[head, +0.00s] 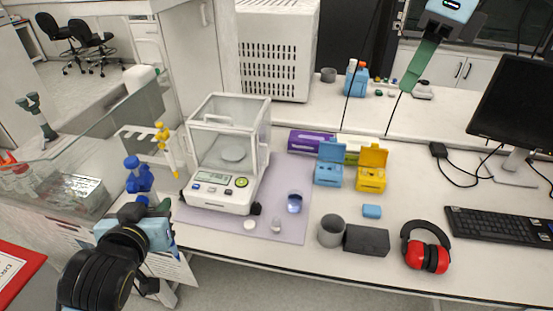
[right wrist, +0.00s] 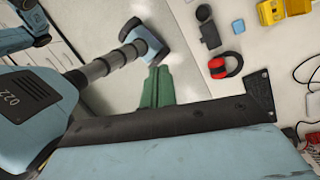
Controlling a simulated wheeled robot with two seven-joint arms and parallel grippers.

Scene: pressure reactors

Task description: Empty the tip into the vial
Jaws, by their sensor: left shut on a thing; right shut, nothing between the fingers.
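My left gripper (head: 141,206) is shut on a blue pipette (head: 138,176), at the left front of the bench, left of the balance. The pipette's upper part shows above the fingers; its lower end and tip are hidden. A small clear vial (head: 276,226) stands on the lilac mat (head: 290,233), in front of the balance and well right of my left gripper. A round white cap-like piece (head: 249,224) lies beside it. My right gripper (head: 411,78) is raised at the upper right, shut and empty; its green fingers also show in the right wrist view (right wrist: 157,88).
A balance (head: 225,165) with a glass case stands behind the vial. A beaker with blue liquid (head: 295,202) is right of it. A yellow pipette (head: 165,145) hangs on a rack. A grey cup (head: 331,231), dark block (head: 366,240) and red earmuffs (head: 427,255) stand further right.

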